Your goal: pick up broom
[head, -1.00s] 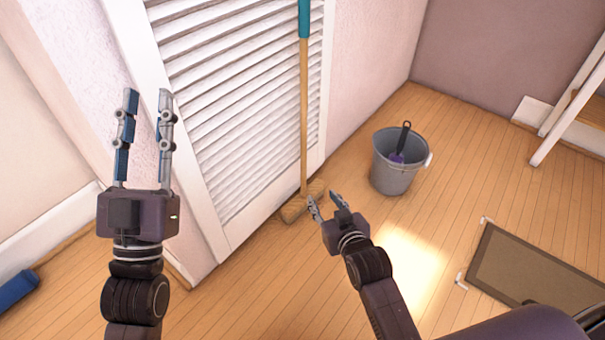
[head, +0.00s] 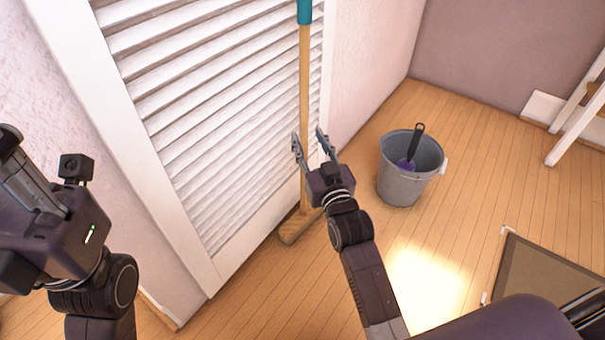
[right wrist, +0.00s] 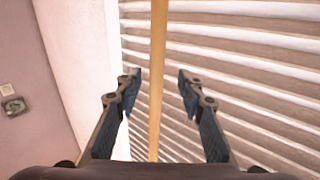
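The broom (head: 304,95) leans upright against a white louvered door, with a wooden handle, a teal upper grip and a tan head (head: 297,227) on the floor. My right gripper (head: 311,140) is open in front of the lower handle, its fingers to either side of it in the picture. In the right wrist view the handle (right wrist: 157,85) runs between the open fingertips (right wrist: 160,84), touching neither. My left gripper (head: 30,185) is at the left edge of the head view. Its fingertips are not clearly seen.
A grey bucket (head: 405,185) with a purple-ended, dark-handled tool (head: 411,150) stands right of my right gripper. The louvered door (head: 210,120) is close behind the broom. A framed brown mat (head: 545,275) lies at the lower right. Wooden floor (head: 460,160) is free around the bucket.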

